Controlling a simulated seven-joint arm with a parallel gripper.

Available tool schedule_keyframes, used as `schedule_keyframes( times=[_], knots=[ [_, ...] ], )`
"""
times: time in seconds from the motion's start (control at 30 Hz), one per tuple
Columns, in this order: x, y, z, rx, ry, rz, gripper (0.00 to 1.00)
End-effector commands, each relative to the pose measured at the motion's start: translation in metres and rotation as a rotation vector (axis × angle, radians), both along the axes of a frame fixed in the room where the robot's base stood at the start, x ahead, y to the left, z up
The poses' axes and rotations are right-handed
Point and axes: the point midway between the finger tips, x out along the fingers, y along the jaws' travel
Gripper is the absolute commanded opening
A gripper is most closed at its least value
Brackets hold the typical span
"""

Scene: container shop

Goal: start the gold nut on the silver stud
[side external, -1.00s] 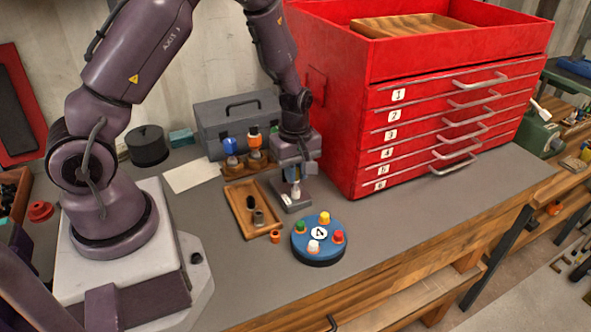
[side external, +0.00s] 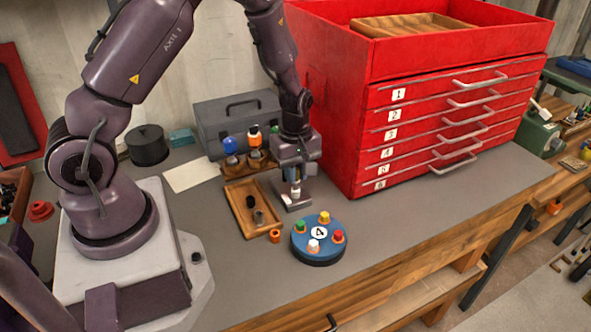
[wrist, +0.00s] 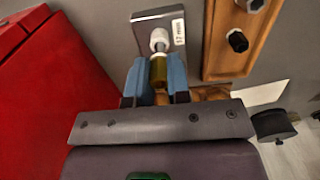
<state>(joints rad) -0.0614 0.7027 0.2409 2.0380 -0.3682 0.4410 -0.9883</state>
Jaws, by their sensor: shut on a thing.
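My gripper (wrist: 158,80) has its two blue fingers shut on the gold nut (wrist: 158,71), seen between them in the wrist view. The silver stud (wrist: 159,39) stands on a grey plate (wrist: 144,36) directly beyond the nut. The nut looks in line with the stud, and their outlines meet. I cannot tell whether the nut touches the stud or its thread is engaged. In the side view my gripper (side external: 296,181) is low over the plate (side external: 291,207); the nut is too small and covered to make out there.
A wooden tray (side external: 268,230) with dark and grey parts lies left of the plate. A blue round disc (side external: 318,259) with coloured pegs stands in front, beside a small orange ring (side external: 275,236). The red drawer cabinet (side external: 345,150) is close on the right.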

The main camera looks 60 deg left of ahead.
Motion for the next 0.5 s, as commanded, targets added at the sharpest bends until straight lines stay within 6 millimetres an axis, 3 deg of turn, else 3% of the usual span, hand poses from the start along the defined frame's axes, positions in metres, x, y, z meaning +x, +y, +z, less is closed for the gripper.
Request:
schedule_keyframes(
  times=[0.5],
  knots=[
    [0.0001,0.0001,-0.0107,-0.001,0.001,0.0,0.0]
  ],
)
